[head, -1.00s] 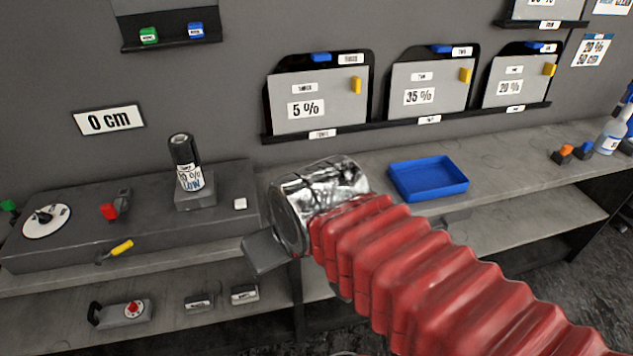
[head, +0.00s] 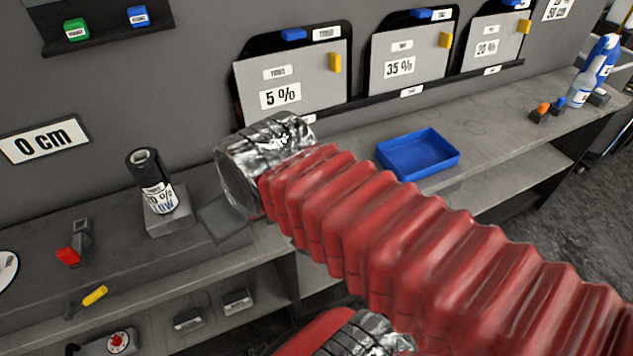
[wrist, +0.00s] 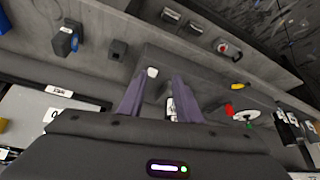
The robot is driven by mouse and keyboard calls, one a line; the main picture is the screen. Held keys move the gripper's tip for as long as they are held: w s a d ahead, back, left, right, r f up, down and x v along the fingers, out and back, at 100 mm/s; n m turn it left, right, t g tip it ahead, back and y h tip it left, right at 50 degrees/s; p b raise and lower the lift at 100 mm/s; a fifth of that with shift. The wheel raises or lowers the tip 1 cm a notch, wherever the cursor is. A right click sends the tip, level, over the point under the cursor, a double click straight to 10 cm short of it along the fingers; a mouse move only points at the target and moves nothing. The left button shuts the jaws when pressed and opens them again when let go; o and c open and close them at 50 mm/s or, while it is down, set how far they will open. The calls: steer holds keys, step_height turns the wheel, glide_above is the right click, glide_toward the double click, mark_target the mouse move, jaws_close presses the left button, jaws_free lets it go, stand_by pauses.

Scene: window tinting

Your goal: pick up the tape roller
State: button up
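I cannot tell for sure which object is the tape roller. A dark tool with a red end (head: 68,256) lies on the left bench; its red part also shows in the wrist view (wrist: 229,110). My gripper (wrist: 158,80) is open, with two purple fingers apart and no object held. A small white block (wrist: 152,72) shows between the fingertips, apparently on the bench beyond them. The white block is hidden there.
A black film roll (head: 149,180) stands upright on a block on the bench. A yellow-handled tool (head: 95,296) lies at the bench's front edge. A blue tray (head: 418,154) sits on the shelf, with orange (head: 543,109) and blue (head: 560,102) items farther right.

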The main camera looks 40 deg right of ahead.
steer(key=shift+o, duration=0.2)
steer(key=o, duration=0.3)
steer(key=shift+w+d, duration=0.1)
steer(key=shift+d, duration=0.1)
steer(key=shift+o, duration=0.4)
steer(key=w+d+f+m, duration=0.1)
steer(key=w+d, duration=0.4)
steer(key=d, duration=0.6)
steer(key=shift+d+f+m+g+h, duration=0.3)
steer(key=shift+f+g+h, duration=0.1)
steer(key=shift+f, duration=0.3)
steer(key=d+f+m, duration=0.1)
steer(key=d+f, duration=0.3)
steer(key=d, duration=1)
steer(key=shift+d+f+m+g, duration=0.2)
steer(key=shift+d+m+g, duration=0.1)
steer(key=shift+m, duration=0.1)
steer(key=shift+x, duration=4.3)
steer(key=shift+w+d, duration=0.1)
steer(key=shift+d, duration=0.05)
